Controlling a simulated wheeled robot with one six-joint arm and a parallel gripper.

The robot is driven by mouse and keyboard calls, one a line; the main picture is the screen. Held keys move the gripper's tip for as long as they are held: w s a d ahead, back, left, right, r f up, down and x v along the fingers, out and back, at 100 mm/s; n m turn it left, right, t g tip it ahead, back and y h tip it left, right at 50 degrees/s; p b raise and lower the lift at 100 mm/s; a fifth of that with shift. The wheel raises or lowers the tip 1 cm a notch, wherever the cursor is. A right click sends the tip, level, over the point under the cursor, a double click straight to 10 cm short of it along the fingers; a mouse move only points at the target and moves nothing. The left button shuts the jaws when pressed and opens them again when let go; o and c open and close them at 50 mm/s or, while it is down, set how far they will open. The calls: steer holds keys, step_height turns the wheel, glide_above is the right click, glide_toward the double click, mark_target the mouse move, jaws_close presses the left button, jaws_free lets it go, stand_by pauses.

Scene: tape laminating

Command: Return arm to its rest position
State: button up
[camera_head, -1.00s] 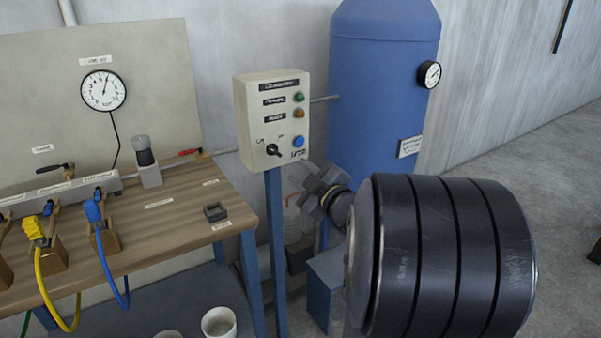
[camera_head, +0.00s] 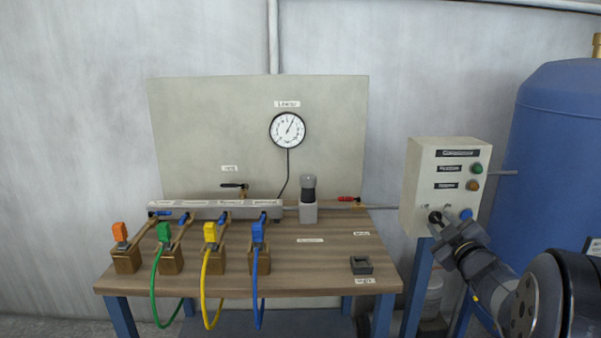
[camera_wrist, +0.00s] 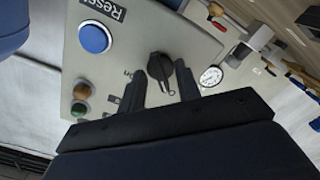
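My gripper (camera_head: 447,232) is at the lower front of the grey control box (camera_head: 425,180), overlapping its lower edge in the head view. In the wrist view my gripper (camera_wrist: 163,78) has its two dark fingers apart, with nothing clearly held. A black rotary knob (camera_wrist: 160,66) on the box face lies between and just beyond the fingertips; I cannot tell whether they touch it. The knob also shows in the head view (camera_head: 434,217), partly beside the gripper. My dark arm extends to the lower right.
A workbench (camera_head: 320,282) with valves, hoses and a pressure gauge (camera_head: 287,130) stands to the left. A blue tank (camera_head: 550,150) is behind the arm at right. A blue reset button (camera_wrist: 95,37) is near the gripper.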

stand_by(0.3)
steer(key=shift+s, duration=0.2)
steer(key=s, duration=1.1)
steer(key=w, duration=1.1)
steer(key=shift+w+r, duration=0.15)
steer(key=shift+w, duration=0.15)
steer(key=shift+s+r+m+p, duration=0.1)
steer(key=shift+s+m+p, duration=0.05)
steer(key=shift+m+p, duration=0.95)
steer(key=m+p, duration=0.2)
steer(key=p, duration=0.1)
steer(key=shift+m+p, duration=0.3)
steer(key=shift+m, duration=0.1)
steer(key=m+p, duration=0.2)
steer(key=p, duration=0.1)
steer(key=shift+m, duration=0.4)
steer(key=shift+f+m+p, duration=0.2)
steer(key=shift+m+p, duration=0.4)
steer(key=shift+p, duration=0.25)
